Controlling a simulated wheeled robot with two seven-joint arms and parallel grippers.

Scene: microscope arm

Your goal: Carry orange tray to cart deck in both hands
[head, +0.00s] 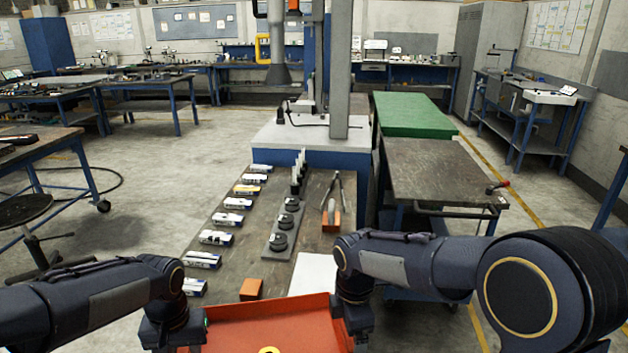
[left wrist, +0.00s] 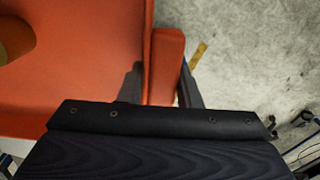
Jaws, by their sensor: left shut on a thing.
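The orange tray (head: 268,312) is at the bottom centre of the head view, in front of the workbench; its near part is cut off. My left gripper (head: 178,330) is at the tray's left edge. In the left wrist view, the two fingers of that gripper (left wrist: 162,85) sit on either side of a raised orange grip on the tray (left wrist: 90,85). My right gripper (head: 355,325) is at the tray's right edge, its fingertips hidden. A dark-topped cart deck (head: 440,170) stands to the right, beyond my right arm, with a push handle at its near end.
The workbench (head: 308,215) ahead carries a row of small boxes (head: 233,203), a dark rack (head: 281,240) and a small orange block (head: 251,289). A green-topped table (head: 413,115) stands behind the cart. Open floor (head: 150,185) lies to the left.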

